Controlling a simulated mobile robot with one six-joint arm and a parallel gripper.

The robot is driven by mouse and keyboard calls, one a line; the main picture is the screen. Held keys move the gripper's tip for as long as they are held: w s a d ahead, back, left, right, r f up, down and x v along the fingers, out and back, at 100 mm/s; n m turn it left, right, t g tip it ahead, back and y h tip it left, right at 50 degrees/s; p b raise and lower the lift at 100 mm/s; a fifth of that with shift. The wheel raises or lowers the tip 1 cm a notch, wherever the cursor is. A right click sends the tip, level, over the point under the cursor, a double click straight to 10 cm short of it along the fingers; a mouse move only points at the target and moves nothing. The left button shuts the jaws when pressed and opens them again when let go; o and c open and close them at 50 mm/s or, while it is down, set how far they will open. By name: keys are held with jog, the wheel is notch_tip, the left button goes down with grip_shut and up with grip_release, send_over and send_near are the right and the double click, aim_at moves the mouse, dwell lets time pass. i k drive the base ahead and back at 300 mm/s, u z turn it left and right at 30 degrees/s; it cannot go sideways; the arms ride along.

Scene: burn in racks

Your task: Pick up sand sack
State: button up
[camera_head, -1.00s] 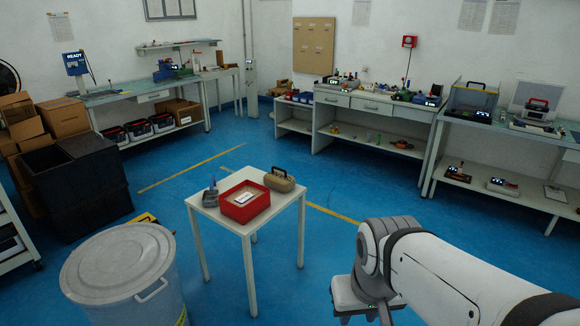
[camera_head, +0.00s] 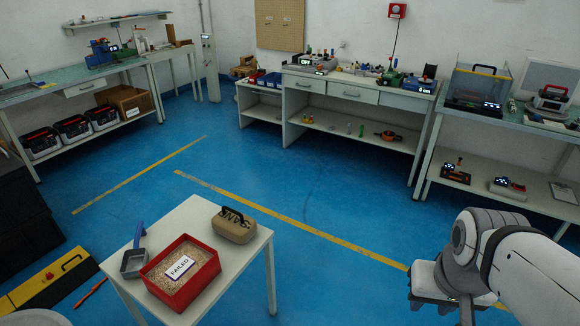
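The sand sack (camera_head: 234,226) is a tan, rounded bag with a dark handle on top and dark lettering that reads SAND. It lies on the small white table (camera_head: 203,213), near the table's back right corner. The arm is well to the right of the table and apart from the sack. Whether my gripper is open or shut does not show.
A red box (camera_head: 183,287) of granules with a FAILED card (camera_head: 179,268) and a grey scoop (camera_head: 134,262) share the table. A yellow and black case (camera_head: 50,284) lies on the floor at left. Workbenches (camera_head: 358,95) line the back. Blue floor (camera_head: 330,200) behind the table is clear.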

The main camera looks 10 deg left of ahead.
aim_at(234, 226)
jog(key=u, duration=0.4)
jog(key=i, duration=1.4)
jog(key=u, duration=1.15)
jog(key=i, duration=0.45)
jog(key=u, duration=0.15)
jog(key=k, duration=0.8)
jog(key=u, duration=0.2)
jog(key=i, duration=0.8)
jog(key=z, duration=0.05)
